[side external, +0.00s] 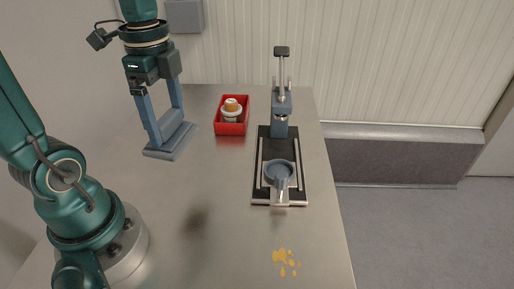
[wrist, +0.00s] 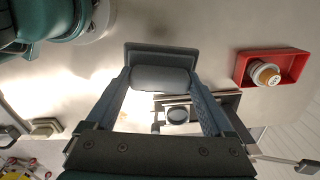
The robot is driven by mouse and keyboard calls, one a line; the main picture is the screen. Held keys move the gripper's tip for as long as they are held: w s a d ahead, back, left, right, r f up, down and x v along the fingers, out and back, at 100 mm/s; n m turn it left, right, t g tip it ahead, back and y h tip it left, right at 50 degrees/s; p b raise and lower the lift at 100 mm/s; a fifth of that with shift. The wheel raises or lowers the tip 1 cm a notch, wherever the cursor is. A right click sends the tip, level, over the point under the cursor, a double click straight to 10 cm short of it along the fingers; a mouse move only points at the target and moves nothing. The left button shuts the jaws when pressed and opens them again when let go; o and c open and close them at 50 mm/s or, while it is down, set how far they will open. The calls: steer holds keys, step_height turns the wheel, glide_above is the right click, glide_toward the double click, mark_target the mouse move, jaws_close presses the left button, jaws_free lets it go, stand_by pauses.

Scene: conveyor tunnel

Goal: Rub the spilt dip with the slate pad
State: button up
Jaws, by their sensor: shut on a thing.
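The spilt dip (side external: 285,262) is a group of orange-yellow blobs and drops on the grey table near its front right edge. My gripper (side external: 168,124) is at the back left of the table, well away from the spill. It is shut on the slate pad (side external: 170,147), a blue-grey block with a flat, wider base. In the wrist view the pad (wrist: 160,54) sits between the two fingers of my gripper (wrist: 160,80). I cannot tell whether the pad's base touches the table.
A red tray (side external: 231,128) holding a white and orange item (side external: 232,107) stands right of the pad. The table's front middle is clear.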

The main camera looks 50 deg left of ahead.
steer(key=w+d+m, duration=0.4)
steer(key=d+m, duration=0.1)
steer(key=d, duration=0.2)
steer(key=w+d+m, duration=0.4)
steer(key=d, duration=0.3)
steer(key=s+d+f+m, duration=0.3)
steer(key=d, duration=0.4)
steer(key=s+d+f+m, duration=0.2)
steer(key=s+d+m, duration=0.2)
steer(key=d, duration=0.3)
steer(key=shift+w+a+f, duration=0.1)
steer(key=shift+w+f, duration=0.05)
steer(key=shift+f, duration=2.7)
step_height(320, 180, down, 2)
steer(key=shift+f, duration=0.1)
steer(key=shift+w+a, duration=0.55)
steer(key=shift+w, duration=0.1)
steer(key=shift+c, duration=0.6)
steer(key=shift+w+a, duration=2.1)
steer(key=shift+s+d, duration=2.75)
steer(key=shift+s, duration=0.05)
steer(key=shift+r, duration=4.15)
